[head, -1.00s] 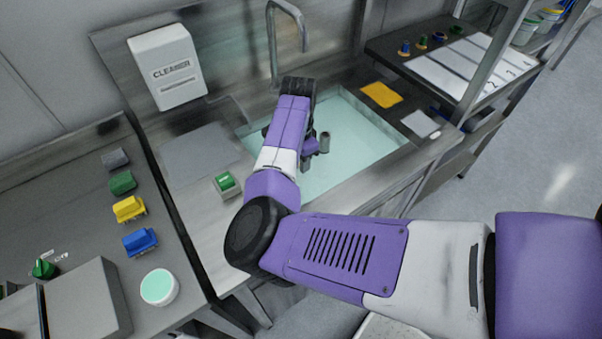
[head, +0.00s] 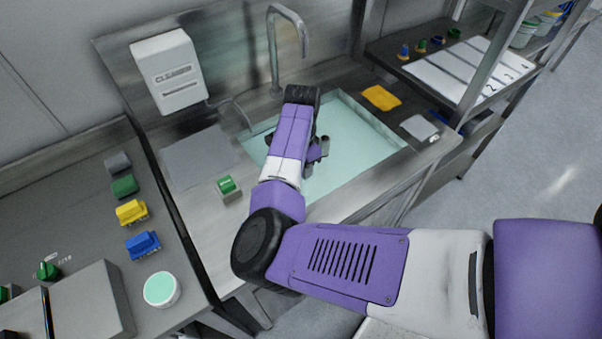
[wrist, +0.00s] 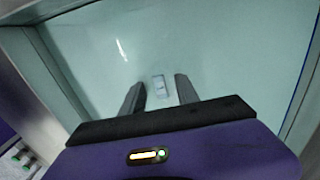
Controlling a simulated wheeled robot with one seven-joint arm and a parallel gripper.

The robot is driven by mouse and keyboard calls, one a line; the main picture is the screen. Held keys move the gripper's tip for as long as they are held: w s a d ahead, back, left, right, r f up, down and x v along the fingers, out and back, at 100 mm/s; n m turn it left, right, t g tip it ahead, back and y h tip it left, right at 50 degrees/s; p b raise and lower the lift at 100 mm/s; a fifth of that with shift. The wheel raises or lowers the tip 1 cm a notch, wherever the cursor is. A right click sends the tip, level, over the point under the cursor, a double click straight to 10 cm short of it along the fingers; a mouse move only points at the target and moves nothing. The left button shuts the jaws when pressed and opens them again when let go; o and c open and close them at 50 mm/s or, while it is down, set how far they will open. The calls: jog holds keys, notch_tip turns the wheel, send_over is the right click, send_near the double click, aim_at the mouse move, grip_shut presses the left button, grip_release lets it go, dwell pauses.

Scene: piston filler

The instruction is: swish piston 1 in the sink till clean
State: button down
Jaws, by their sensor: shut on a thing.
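The sink (head: 368,160) is a steel basin with pale greenish water. My gripper (head: 317,152) reaches down into it near its left side and is shut on a small grey piston (head: 325,141), whose upper end shows just right of the gripper. My forearm hides part of the hold in the head view. In the wrist view, both dark fingers of my gripper (wrist: 158,92) point into the basin, with a small pale piece between them that I take for the piston (wrist: 160,86). I cannot tell how deep it sits in the water or read a number on it.
A faucet (head: 289,45) rises behind the sink and a cleaner dispenser (head: 168,72) hangs at its left. A green-topped block (head: 228,187) stands on the left ledge. A yellow cloth (head: 381,97) and a grey-white pad (head: 419,128) lie on the right rim.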

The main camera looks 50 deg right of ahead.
jog(key=shift+s, duration=0.25)
jog(key=shift+w, duration=0.1)
jog(key=shift+w+r, duration=0.1)
jog(key=shift+w, duration=0.45)
notch_tip(320, 180, up, 13)
jog(key=p, duration=1)
jog(key=shift+f+p, duration=0.2)
jog(key=shift+p, duration=0.15)
dwell(0.4)
jog(key=shift+r, duration=0.1)
dwell(0.9)
jog(key=shift+r, duration=1.9)
